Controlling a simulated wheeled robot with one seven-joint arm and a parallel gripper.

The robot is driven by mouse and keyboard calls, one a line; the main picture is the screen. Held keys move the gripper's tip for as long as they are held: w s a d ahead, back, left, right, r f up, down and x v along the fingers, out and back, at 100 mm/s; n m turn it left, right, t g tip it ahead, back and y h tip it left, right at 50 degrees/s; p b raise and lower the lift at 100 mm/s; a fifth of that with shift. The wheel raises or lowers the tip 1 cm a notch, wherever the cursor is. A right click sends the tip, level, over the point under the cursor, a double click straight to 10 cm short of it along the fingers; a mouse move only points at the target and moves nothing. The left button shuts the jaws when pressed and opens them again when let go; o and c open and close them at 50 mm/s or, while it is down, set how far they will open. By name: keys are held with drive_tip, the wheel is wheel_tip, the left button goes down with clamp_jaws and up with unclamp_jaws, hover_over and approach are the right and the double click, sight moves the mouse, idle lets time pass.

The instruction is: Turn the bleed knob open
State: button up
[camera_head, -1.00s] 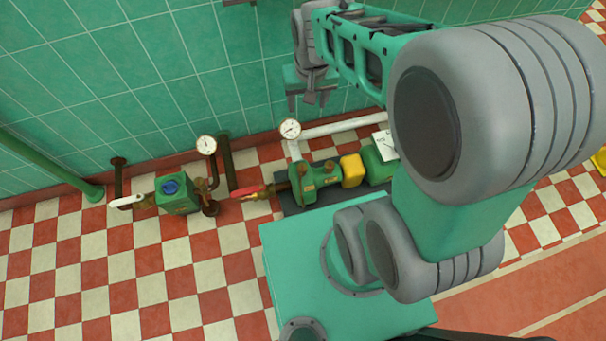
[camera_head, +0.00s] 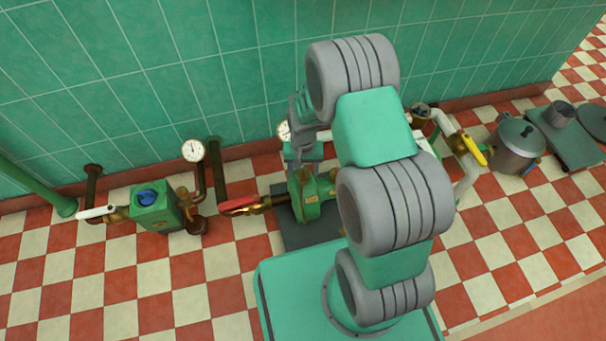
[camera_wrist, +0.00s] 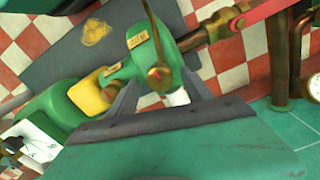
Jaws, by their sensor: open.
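A green pump (camera_head: 309,203) with brass fittings stands on a dark slab by the wall. In the wrist view the pump body (camera_wrist: 142,58) carries a round brass knob (camera_wrist: 160,78), which appears to be the bleed knob; no label on it is readable. The head view does not show this knob clearly. My gripper (camera_head: 304,168) is above the wall end of the pump, pointing down. In the wrist view my gripper (camera_wrist: 162,88) is open and empty, with the knob appearing between its two fingers. How far apart they are in height I cannot tell.
A red lever (camera_head: 238,204) on a brass valve lies left of the pump. Further left is a green box with a blue knob (camera_head: 147,197). A pressure gauge (camera_head: 284,131) stands behind the pump. A yellow-handled valve (camera_head: 474,150) and a pot (camera_head: 517,145) are at right.

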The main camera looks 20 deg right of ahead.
drive_tip(key=shift+f, duration=0.35)
drive_tip(key=shift+c, duration=0.3)
clamp_jaws()
